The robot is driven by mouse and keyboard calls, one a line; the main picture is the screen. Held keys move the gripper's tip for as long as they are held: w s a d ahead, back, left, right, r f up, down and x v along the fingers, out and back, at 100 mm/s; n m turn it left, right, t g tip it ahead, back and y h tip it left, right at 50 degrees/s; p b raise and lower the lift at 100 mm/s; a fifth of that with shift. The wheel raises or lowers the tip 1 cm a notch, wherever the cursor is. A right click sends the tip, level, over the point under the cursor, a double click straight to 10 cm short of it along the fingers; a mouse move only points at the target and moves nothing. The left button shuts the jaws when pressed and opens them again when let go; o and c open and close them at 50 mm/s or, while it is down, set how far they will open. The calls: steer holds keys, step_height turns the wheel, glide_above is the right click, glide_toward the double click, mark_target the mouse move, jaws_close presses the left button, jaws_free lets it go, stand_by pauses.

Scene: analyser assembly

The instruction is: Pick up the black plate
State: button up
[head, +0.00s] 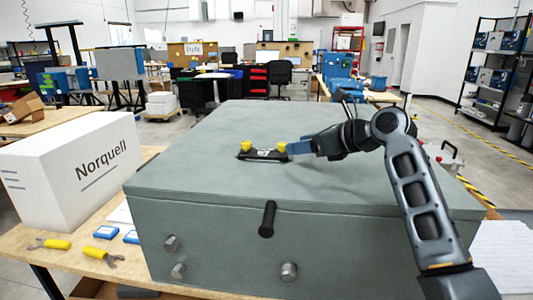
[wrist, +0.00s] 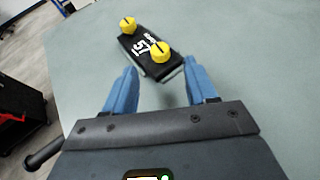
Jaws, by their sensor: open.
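The black plate (head: 262,155) lies flat on top of the large grey-green box (head: 210,215). It carries two yellow knobs and white markings. In the wrist view the black plate (wrist: 144,46) lies just beyond my fingertips, slanting from upper left to lower right. My gripper (head: 291,149) is low over the box top, at the right end of the plate.
A white Norquell box (head: 75,165) stands left of the grey-green box on a wooden table (head: 55,262). Yellow-handled tools (head: 103,254) and small blue items (head: 107,232) lie in front of it. A black handle (head: 268,219) sticks out of the box's front. The box top around the plate is clear.

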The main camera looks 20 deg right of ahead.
mark_target(290, 158)
steer(key=x, duration=0.4)
steer(key=shift+w, duration=0.15)
jaws_close()
stand_by(0.4)
